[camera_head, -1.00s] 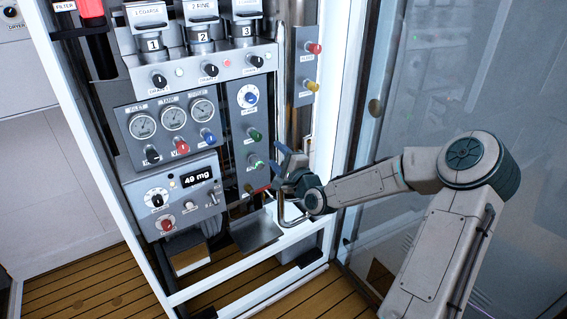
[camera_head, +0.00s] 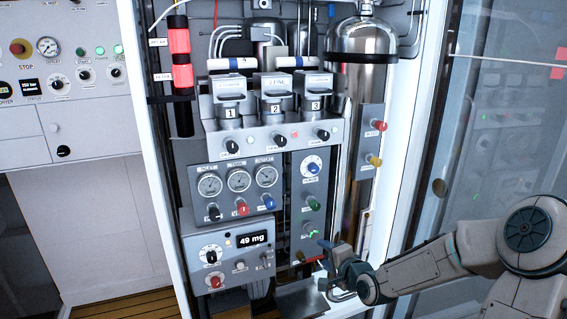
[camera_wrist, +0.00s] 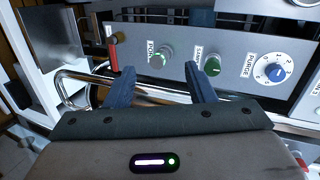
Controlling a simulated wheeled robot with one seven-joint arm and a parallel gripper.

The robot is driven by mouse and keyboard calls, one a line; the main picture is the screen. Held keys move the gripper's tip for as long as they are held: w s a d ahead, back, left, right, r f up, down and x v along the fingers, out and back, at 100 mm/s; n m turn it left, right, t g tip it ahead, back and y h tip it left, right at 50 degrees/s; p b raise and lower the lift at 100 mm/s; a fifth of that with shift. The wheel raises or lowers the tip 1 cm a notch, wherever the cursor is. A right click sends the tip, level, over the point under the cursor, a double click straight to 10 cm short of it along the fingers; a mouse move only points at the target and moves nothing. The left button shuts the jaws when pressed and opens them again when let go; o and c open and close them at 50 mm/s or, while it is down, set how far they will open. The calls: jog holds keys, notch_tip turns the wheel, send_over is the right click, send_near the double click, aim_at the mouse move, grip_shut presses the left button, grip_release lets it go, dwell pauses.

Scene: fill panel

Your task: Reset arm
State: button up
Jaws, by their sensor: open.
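My gripper (camera_head: 326,262) is in front of the lower right of the fill panel, at the end of my arm, which comes in from the right. In the wrist view the two blue fingers of my gripper (camera_wrist: 160,85) stand well apart with nothing held between them. A grey strip with green knobs (camera_wrist: 210,66) and a blue-centred PURGE dial (camera_wrist: 272,69) lies beyond the fingertips. A bent metal tube (camera_wrist: 75,82) passes close by the left finger. I cannot tell whether it touches.
A gauge panel (camera_head: 226,205) and a display box reading 49 mg (camera_head: 215,262) stand left of my gripper. A steel cylinder (camera_head: 352,100) with red (camera_head: 379,125) and yellow knobs stands above. A glass panel (camera_head: 480,130) is at right.

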jog(key=s+r+n+g+h+p, duration=0.2)
jog(key=s+r+n+g, duration=0.3)
jog(key=s, duration=1)
jog(key=s+r+n+g+h+p, duration=0.3)
jog(key=s+r+n+g+p, duration=0.2)
jog(key=s+r, duration=0.6)
jog(key=s+n, duration=0.2)
jog(key=s, duration=0.3)
jog(key=shift+a+n, duration=0.3)
jog(key=shift+a, duration=0.1)
jog(key=shift+c, duration=1.4)
jog(key=shift+d, duration=0.1)
